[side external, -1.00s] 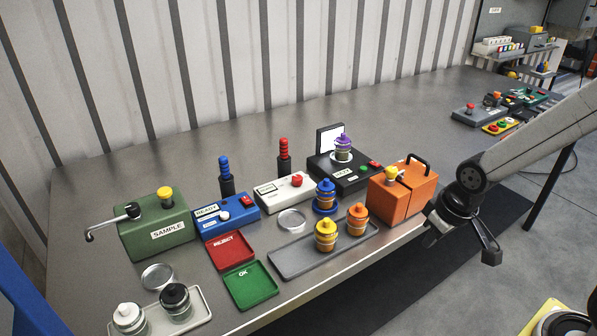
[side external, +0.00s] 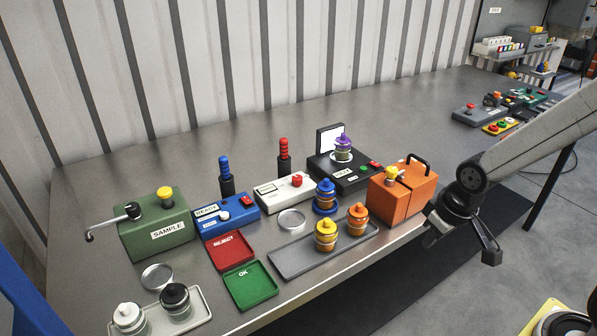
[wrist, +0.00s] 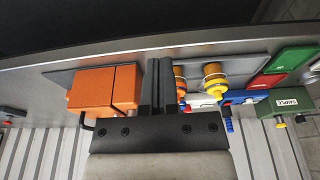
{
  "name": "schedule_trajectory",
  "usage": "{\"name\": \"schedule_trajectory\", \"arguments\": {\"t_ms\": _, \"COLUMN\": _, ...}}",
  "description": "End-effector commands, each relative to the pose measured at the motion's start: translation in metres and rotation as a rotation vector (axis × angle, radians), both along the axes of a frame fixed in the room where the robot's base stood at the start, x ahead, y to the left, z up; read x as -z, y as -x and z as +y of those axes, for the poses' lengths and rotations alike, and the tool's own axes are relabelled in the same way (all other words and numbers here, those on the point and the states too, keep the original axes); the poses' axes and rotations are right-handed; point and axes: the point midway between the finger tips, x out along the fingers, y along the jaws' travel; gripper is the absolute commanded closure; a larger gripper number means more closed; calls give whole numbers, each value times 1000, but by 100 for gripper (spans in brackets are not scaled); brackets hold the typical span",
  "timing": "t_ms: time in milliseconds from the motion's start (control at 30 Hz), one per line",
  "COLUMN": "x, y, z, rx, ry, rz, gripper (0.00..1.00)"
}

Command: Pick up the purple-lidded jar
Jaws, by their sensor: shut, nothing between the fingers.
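The purple-lidded jar (side external: 342,147) stands upright on the black box (side external: 347,178) near the back of the bench, in front of a small white panel (side external: 329,139). My gripper (side external: 491,256) is off the bench's front edge at the right, well apart from the jar and pointing down. In the wrist view my gripper (wrist: 158,62) shows its fingers together with nothing between them. I cannot make out the purple-lidded jar in the wrist view.
An orange box (side external: 402,194) with a black handle stands between my gripper and the jar. A grey tray (side external: 285,265) holds a yellow-lidded jar (side external: 326,235) and an orange-lidded jar (side external: 357,219). A blue-lidded jar (side external: 325,195) stands behind them.

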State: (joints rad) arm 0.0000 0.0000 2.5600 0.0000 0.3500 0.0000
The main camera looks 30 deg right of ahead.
Motion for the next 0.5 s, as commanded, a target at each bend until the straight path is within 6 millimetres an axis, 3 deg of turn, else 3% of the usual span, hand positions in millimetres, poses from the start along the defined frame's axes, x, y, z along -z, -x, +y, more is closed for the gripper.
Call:
{"name": "schedule_trajectory", "arguments": {"t_ms": 100, "x": 0, "y": 0, "z": 0, "rx": 0, "ry": 0, "rz": 0, "gripper": 100}}
{"name": "schedule_trajectory", "arguments": {"t_ms": 400, "x": 0, "y": 0, "z": 0, "rx": 0, "ry": 0, "rz": 0, "gripper": 5}}
{"name": "schedule_trajectory", "arguments": {"t_ms": 433, "x": 0, "y": 0, "z": 0, "rx": 0, "ry": 0, "rz": 0, "gripper": 0}}
{"name": "schedule_trajectory", "arguments": {"t_ms": 500, "x": 0, "y": 0, "z": 0, "rx": 0, "ry": 0, "rz": 0, "gripper": 0}}
